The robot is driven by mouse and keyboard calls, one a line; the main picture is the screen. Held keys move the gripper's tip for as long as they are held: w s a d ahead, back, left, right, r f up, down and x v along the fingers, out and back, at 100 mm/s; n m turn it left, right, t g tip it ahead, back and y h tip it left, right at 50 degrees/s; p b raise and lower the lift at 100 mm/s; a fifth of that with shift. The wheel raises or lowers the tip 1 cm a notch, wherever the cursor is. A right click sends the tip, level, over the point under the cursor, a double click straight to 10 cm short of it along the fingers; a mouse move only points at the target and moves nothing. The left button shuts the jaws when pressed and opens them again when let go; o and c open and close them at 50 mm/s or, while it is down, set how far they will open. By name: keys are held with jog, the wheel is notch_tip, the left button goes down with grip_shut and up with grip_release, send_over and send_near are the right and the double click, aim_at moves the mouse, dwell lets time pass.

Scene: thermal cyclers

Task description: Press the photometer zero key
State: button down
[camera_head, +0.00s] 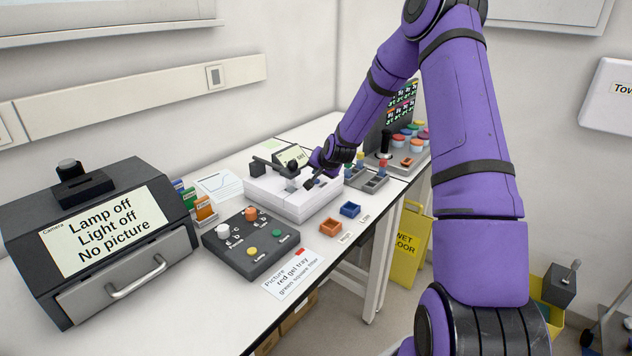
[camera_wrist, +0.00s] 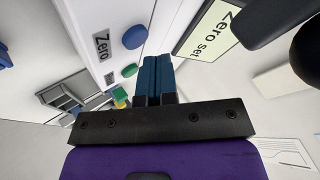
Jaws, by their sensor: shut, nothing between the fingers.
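The photometer is the white box (camera_head: 290,203) on the bench, with a small display (camera_head: 292,156) at its back. In the wrist view the display (camera_wrist: 207,30) reads "Zero set". A blue key (camera_wrist: 134,37) sits beside a label reading "Zero" (camera_wrist: 103,46), and a green key (camera_wrist: 129,70) lies near it. My gripper (camera_head: 312,183) is over the photometer's right side. In the wrist view the blue fingers of my gripper (camera_wrist: 157,60) are shut and empty, their tips just beside the two keys. I cannot tell whether they touch the surface. The keys are hidden in the head view.
A black control box (camera_head: 250,246) with coloured knobs stands in front of the photometer. A dark camera cabinet (camera_head: 95,235) is at the left. Orange (camera_head: 331,228) and blue (camera_head: 350,209) small trays lie near the bench edge. A rack (camera_head: 368,180) stands just right of my gripper.

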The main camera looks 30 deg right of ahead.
aim_at(318, 180)
dwell(0.3)
jog(key=shift+r, duration=2.5)
